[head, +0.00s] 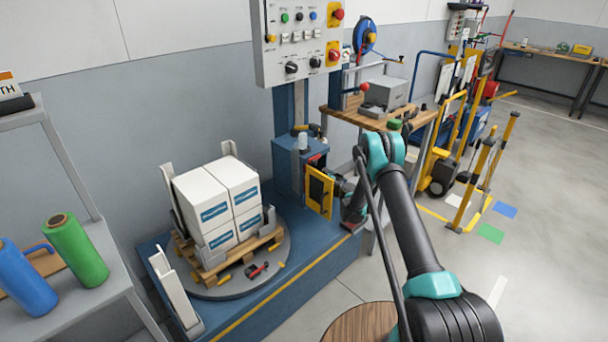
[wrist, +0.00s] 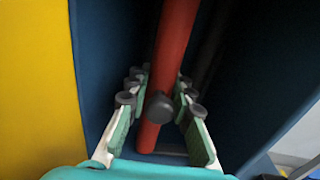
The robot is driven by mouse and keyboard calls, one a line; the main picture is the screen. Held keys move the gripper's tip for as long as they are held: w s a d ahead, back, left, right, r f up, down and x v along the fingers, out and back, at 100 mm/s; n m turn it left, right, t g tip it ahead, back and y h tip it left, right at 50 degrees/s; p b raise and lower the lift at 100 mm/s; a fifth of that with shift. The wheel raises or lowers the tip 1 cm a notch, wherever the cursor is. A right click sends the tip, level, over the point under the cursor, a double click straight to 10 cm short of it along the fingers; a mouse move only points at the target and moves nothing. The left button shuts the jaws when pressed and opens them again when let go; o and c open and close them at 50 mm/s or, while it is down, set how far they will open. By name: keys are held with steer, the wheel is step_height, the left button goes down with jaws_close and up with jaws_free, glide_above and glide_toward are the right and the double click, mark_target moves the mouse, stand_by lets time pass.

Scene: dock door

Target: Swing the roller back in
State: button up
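The red roller (wrist: 175,50) stands slightly tilted inside a dark blue housing in the wrist view, with a dark round knob (wrist: 160,106) on it. In the head view a small red part (head: 317,159), probably the roller, shows at the top of the blue housing (head: 291,168). My gripper (wrist: 163,85) is open, its fingers on either side of the roller; I cannot tell whether the tips touch it. In the head view my gripper (head: 340,183) reaches in behind a yellow-framed panel (head: 319,192) and is partly hidden.
A yellow surface (wrist: 38,90) stands close on the left in the wrist view. A turntable (head: 210,290) carries a pallet of white boxes (head: 218,203). A control panel (head: 300,40) hangs above. A workbench (head: 355,117) stands behind my arm. Open floor lies to the right.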

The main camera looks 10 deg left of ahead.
steer(key=o, duration=0.3)
steer(key=v, duration=1.2)
steer(key=shift+d, duration=0.1)
steer(key=shift+c, duration=0.3)
